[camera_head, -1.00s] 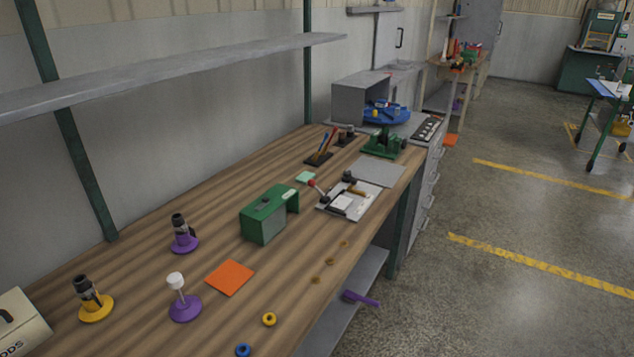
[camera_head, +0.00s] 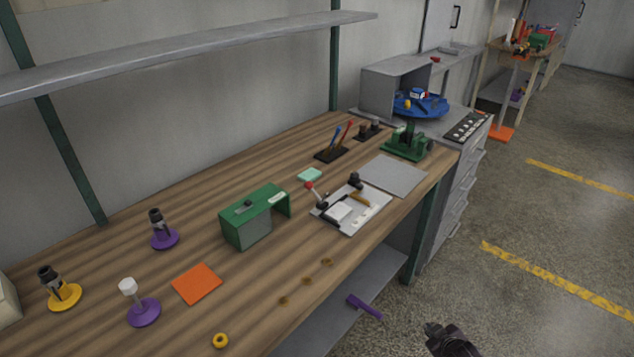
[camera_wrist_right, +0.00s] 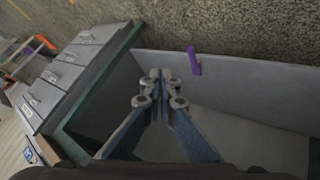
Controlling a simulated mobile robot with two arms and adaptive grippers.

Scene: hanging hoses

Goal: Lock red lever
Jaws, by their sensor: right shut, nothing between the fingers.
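The red lever (camera_head: 309,186) has a red knob and stands tilted on a light metal plate (camera_head: 348,222) at the middle right of the wooden workbench. A black knob (camera_head: 355,180) and a white block (camera_head: 338,211) are on the same plate. My right gripper (camera_head: 432,330) is at the lower edge of the head view, off the bench's front side and well apart from the lever. In the right wrist view the gripper (camera_wrist_right: 161,75) is shut and empty, in front of the lower shelf. My left gripper is not in view.
A green housing (camera_head: 255,220) stands left of the plate. A grey mat (camera_head: 393,174) and a green stand with a blue round tray (camera_head: 420,106) lie beyond it. A purple part (camera_head: 365,307) rests on the lower shelf (camera_head: 330,325). Floor right of the bench is clear.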

